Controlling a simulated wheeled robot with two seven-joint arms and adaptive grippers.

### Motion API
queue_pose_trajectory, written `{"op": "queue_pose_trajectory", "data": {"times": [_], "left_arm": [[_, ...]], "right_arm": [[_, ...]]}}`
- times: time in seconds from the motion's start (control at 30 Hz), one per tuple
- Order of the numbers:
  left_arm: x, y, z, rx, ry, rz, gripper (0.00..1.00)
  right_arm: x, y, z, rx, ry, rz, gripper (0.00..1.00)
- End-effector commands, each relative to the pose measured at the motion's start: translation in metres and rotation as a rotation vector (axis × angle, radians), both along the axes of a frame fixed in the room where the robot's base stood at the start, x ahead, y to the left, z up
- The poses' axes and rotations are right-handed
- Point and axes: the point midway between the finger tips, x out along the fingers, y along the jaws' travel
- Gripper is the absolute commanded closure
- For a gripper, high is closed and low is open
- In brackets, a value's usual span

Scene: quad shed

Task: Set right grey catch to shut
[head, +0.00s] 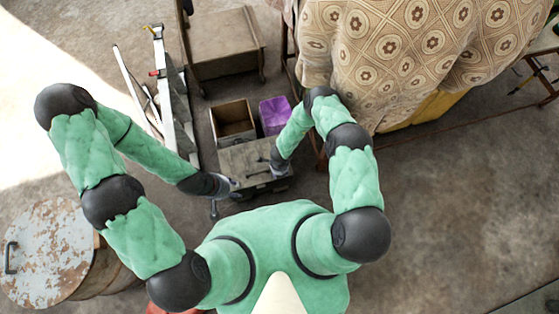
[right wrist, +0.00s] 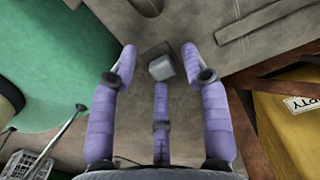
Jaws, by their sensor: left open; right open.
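A grey chest (head: 240,156) stands in front of me in the head view. In the right wrist view, a small light grey block (right wrist: 162,68) on a darker plate looks like a catch; I cannot tell whether it is open or shut. My right gripper (right wrist: 160,62) is open, its purple fingers spread around and short of this block, with nothing held. In the head view my right gripper (head: 279,168) is over the right part of the chest. My left gripper (head: 228,186) is open at the chest's front left. The catches are too small to make out in the head view.
A brown open box (head: 233,120) and a purple item (head: 274,114) sit behind the chest. A ladder (head: 168,90) is to the left, a wooden cabinet (head: 224,45) behind. A patterned cloth (head: 390,55) drapes at the right. A rusty barrel (head: 48,250) stands front left.

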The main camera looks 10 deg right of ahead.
Motion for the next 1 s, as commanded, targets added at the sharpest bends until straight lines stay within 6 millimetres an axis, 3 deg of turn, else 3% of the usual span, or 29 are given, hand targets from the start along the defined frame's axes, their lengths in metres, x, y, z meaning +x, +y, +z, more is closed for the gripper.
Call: {"op": "queue_pose_trajectory", "data": {"times": [0.17,0.7,1.0], "left_arm": [[0.0,0.0,0.0,0.0,0.0,0.0,0.53],[0.0,0.0,0.0,0.0,0.0,0.0,0.53],[0.0,0.0,0.0,0.0,0.0,0.0,0.53]], "right_arm": [[0.001,0.0,0.016,0.0,-0.001,0.001,0.53],[0.001,0.001,0.1,0.0,-0.001,0.002,0.53],[0.0,0.001,0.118,0.001,0.001,0.002,0.53]]}}
